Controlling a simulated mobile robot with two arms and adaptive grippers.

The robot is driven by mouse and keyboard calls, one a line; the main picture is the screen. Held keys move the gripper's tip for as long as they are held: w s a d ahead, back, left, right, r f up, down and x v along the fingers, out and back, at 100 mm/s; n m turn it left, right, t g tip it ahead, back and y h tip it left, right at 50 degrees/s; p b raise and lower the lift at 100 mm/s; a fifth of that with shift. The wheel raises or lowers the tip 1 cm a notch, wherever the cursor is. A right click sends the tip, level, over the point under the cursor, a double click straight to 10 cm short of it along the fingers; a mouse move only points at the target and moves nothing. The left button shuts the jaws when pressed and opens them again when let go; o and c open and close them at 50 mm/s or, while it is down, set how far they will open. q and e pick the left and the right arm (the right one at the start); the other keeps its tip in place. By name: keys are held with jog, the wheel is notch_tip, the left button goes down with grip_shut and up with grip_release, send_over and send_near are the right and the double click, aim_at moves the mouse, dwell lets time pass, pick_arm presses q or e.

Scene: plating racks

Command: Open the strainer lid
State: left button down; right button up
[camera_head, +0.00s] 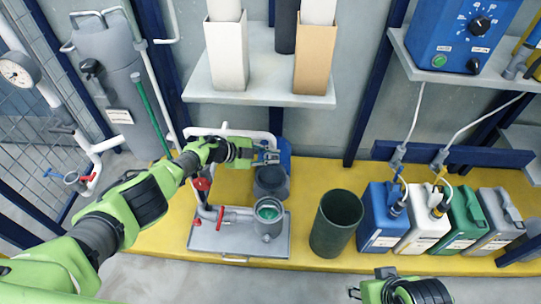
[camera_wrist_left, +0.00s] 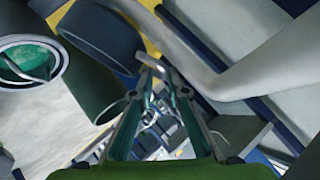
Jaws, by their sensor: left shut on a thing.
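The strainer pot (camera_head: 268,213) stands on a grey tray, its round mouth uncovered and green showing inside. In the left wrist view the open mouth (camera_wrist_left: 30,62) is at upper left, with a thin metal loop in it. The dark grey strainer lid (camera_head: 271,182) is swung up behind the mouth; it also shows in the left wrist view (camera_wrist_left: 98,38). My left gripper (camera_head: 267,157) is at the lid's top edge, shut on its metal handle (camera_wrist_left: 150,66). My right gripper (camera_head: 354,292) is at the bottom edge, mostly cut off, and its fingers are unclear.
A dark green bin (camera_head: 336,224) stands to the right, then blue (camera_head: 379,217), white, green and grey canisters. A shelf (camera_head: 258,90) with tall boxes is above.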

pick_arm(q)
jog(key=shift+w+d+r, duration=0.2)
jog(key=shift+w+d, duration=0.05)
jog(key=shift+d, duration=0.15)
jog(key=c, duration=2.2)
grip_release()
jog(key=shift+w+d+f, duration=0.2)
jog(key=shift+w+f, duration=0.05)
jog(key=shift+w, duration=0.05)
jog(key=shift+r, duration=0.1)
jog(key=shift+a+r, duration=0.1)
jog(key=shift+s+a+r, duration=0.2)
jog(key=shift+a+r, duration=0.15)
jog(key=shift+a, duration=0.35)
jog(key=shift+s+a+r, duration=0.1)
jog(key=shift+s+a, duration=0.25)
jog(key=shift+s+f+v, duration=0.1)
jog(key=shift+s+v, duration=0.05)
jog(key=shift+v, duration=1.4)
jog(key=shift+s+f+v, duration=0.1)
jog(key=shift+v, duration=1.45)
jog(key=shift+s+f+v, duration=0.1)
jog(key=shift+s+v, duration=0.05)
jog(key=shift+v, duration=1.45)
